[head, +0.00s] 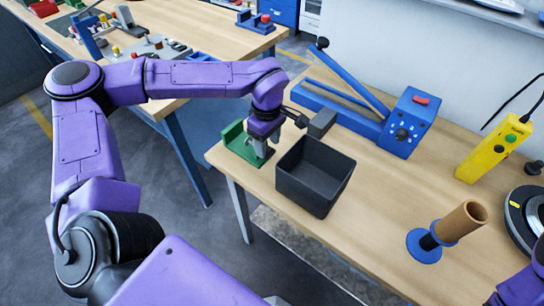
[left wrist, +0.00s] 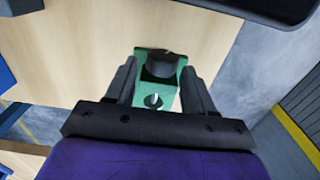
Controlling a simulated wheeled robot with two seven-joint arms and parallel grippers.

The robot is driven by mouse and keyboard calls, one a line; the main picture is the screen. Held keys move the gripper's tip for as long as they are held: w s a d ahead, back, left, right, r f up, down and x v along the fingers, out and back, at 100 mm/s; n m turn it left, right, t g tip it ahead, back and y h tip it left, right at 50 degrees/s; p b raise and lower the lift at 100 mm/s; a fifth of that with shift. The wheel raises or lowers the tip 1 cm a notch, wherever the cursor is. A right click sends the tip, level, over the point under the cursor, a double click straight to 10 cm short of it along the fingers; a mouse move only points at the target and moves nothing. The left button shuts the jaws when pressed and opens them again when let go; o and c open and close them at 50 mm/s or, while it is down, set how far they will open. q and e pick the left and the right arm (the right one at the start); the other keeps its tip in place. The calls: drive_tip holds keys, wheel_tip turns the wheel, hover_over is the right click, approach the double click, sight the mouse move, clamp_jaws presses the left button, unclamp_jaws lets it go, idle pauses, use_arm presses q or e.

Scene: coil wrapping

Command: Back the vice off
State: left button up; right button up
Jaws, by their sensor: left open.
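The green vice (head: 235,141) sits at the near left corner of the wooden bench in the head view. My left gripper (head: 261,150) points down at it, and its fingers hide part of it. In the left wrist view the vice (left wrist: 170,98) shows between the fingers of my open left gripper (left wrist: 158,75). A dark rounded part (left wrist: 161,65) and a small silver screw-like part (left wrist: 153,100) show on the vice between the fingers. I cannot tell whether either finger touches it. My right gripper is out of view.
A black open bin (head: 315,178) stands just right of my left gripper. Behind it is a blue lever device (head: 405,125). A brown tube on a blue stand (head: 455,225) and a yellow control box (head: 492,148) are farther right. The bench middle is clear.

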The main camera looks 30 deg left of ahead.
use_arm(q)
drive_tip(key=shift+f, duration=0.6)
drive_tip(key=shift+s+f, duration=0.2)
drive_tip(key=shift+s, duration=0.05)
drive_tip(key=shift+w, duration=0.1)
